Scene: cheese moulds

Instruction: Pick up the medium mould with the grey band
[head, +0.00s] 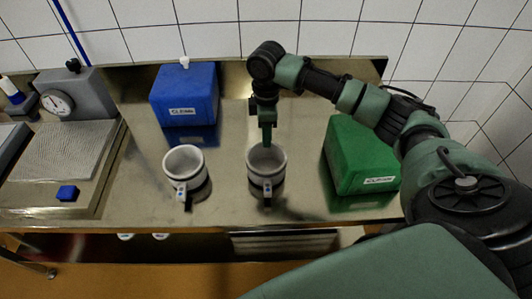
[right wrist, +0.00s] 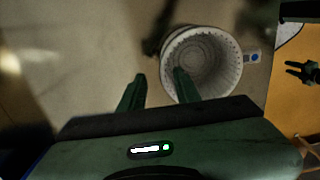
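Two white round moulds with short front handles bearing blue marks stand upright on the metal counter (head: 225,205). The left mould (head: 185,163) has a dark band. The right mould (head: 266,181) has a greyish band; I cannot tell which is medium. My right gripper (head: 267,138) points down at the far rim of the right mould. In the right wrist view its fingers (right wrist: 158,82) are apart with nothing visibly held. One finger overlaps the opening of that mould (right wrist: 213,62), the other is outside; contact is unclear. A dark pronged shape at the right edge may be my left gripper (right wrist: 302,70).
A blue box (head: 184,92) stands behind the left mould. A green box (head: 355,160) stands right of the right mould. A tiled wall is behind.

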